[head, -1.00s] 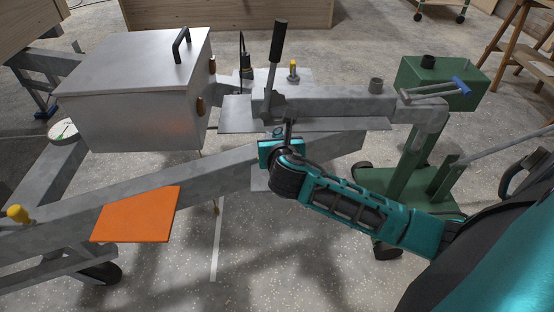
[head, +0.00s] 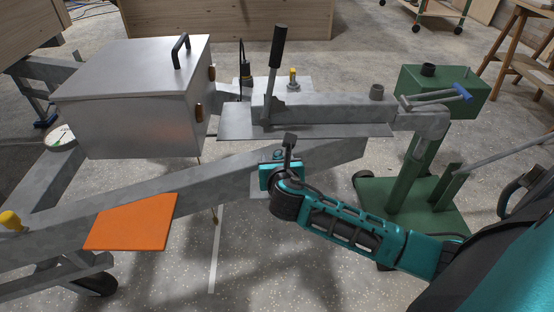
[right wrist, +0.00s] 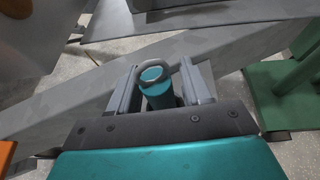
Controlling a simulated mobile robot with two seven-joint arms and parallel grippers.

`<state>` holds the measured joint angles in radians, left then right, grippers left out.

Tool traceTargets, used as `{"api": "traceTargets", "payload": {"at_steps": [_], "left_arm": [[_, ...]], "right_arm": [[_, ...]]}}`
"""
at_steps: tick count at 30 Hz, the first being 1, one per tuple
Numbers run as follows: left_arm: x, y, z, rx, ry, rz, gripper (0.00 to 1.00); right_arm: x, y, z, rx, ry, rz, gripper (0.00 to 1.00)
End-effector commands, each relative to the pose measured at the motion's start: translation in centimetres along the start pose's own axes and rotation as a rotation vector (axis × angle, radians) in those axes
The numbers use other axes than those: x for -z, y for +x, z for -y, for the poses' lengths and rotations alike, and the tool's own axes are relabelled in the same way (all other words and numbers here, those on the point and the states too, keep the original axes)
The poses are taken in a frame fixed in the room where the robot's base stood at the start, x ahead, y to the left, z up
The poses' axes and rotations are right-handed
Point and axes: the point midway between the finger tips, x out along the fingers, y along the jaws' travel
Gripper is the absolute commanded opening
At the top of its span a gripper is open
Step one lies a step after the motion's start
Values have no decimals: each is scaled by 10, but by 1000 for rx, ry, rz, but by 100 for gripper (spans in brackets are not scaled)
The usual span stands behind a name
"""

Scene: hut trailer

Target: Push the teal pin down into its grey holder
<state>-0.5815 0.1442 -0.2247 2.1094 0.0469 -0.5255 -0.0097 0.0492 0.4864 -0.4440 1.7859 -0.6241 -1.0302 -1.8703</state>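The teal pin (right wrist: 158,93) stands between the two fingers of my right gripper (right wrist: 160,90) in the right wrist view. A grey ring-shaped part, seemingly its holder (right wrist: 150,66), curves around the pin's top. In the head view, my right gripper (head: 284,160) is in front of the sloping grey beam, below the lever plate, and a small teal spot beside its dark finger may be the pin (head: 279,154). The fingers stand apart, one on each side of the pin, and no firm grip shows. The pin's lower end is hidden. My left gripper is out of view.
The sloping grey beam (head: 215,170) runs behind my gripper. A grey plate (head: 350,130) with a black-handled lever (head: 276,55) lies above it. A metal box (head: 135,90) stands left, an orange plate (head: 132,222) lower left, a green stand (head: 408,175) right.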

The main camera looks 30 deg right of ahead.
Motion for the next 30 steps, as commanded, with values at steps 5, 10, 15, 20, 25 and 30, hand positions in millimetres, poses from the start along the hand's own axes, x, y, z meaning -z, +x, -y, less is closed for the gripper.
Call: {"api": "traceTargets", "payload": {"at_steps": [5, 10, 15, 20, 25, 30], "left_arm": [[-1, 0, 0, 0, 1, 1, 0], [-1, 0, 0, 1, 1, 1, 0], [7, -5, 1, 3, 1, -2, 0], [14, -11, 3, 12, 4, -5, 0], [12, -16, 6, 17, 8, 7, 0], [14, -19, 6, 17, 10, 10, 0]], "right_arm": [[0, 0, 0, 0, 0, 0, 55], [-2, -1, 0, 0, 1, 0, 55], [-5, -23, 0, -2, -1, -3, 55], [-6, -58, 0, -2, 0, -3, 55], [-5, -93, 0, -1, 0, -2, 55], [-4, -114, 0, -1, 1, -2, 55]]}}
